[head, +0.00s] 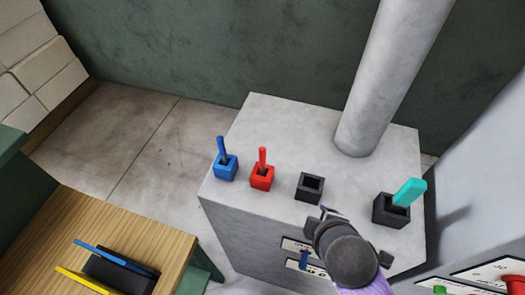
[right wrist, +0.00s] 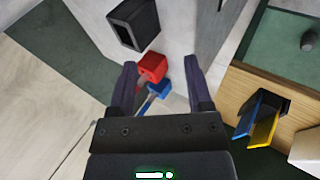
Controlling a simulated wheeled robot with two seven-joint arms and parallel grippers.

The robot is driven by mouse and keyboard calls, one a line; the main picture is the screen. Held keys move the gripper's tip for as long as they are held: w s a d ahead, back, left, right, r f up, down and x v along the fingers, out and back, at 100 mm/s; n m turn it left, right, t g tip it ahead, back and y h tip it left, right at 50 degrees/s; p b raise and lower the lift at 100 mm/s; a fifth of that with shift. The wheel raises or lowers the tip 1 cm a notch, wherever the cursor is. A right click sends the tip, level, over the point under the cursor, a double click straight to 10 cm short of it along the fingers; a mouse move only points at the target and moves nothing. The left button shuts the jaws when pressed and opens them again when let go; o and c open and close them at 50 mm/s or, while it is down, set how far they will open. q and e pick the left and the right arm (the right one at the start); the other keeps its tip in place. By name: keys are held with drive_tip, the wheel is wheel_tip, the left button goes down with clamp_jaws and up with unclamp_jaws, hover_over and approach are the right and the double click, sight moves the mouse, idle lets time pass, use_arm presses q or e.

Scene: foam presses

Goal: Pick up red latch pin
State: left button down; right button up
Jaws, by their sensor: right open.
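The red latch pin (head: 262,158) stands upright in a red square socket (head: 262,179) on top of a grey block. The red socket also shows between my fingers in the right wrist view (right wrist: 152,66), with the pin small and partly hidden beyond it. My right gripper (right wrist: 160,68) is open and empty, its fingers apart on either side of the view of the red and blue sockets. In the head view my right gripper (head: 325,214) is over the block's front edge, to the right of the red pin and near the empty black socket. My left gripper is not in view.
A blue pin (head: 221,147) stands in a blue socket left of the red one. An empty black socket (head: 310,187) and a black holder with a teal piece (head: 409,191) stand to the right. A thick grey column (head: 385,80) rises behind. A wooden table (head: 60,225) is at lower left.

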drive_tip(key=w+a+r+n+t+y, duration=0.1)
drive_tip(key=w+a+r+n+t, duration=0.2)
drive_tip(key=n, duration=0.8)
drive_tip(key=n+t+y, duration=0.3)
drive_tip(key=n, duration=1)
approach(264, 160)
drive_tip(key=shift+n+g, duration=0.3)
drive_tip(key=b+x, duration=0.1)
drive_tip(key=x, duration=1)
drive_tip(key=shift+w+r+b, duration=0.1)
drive_tip(key=shift+r+b, duration=0.1)
drive_tip(key=shift+b, duration=0.1)
drive_tip(key=shift+c, duration=0.5)
clamp_jaws()
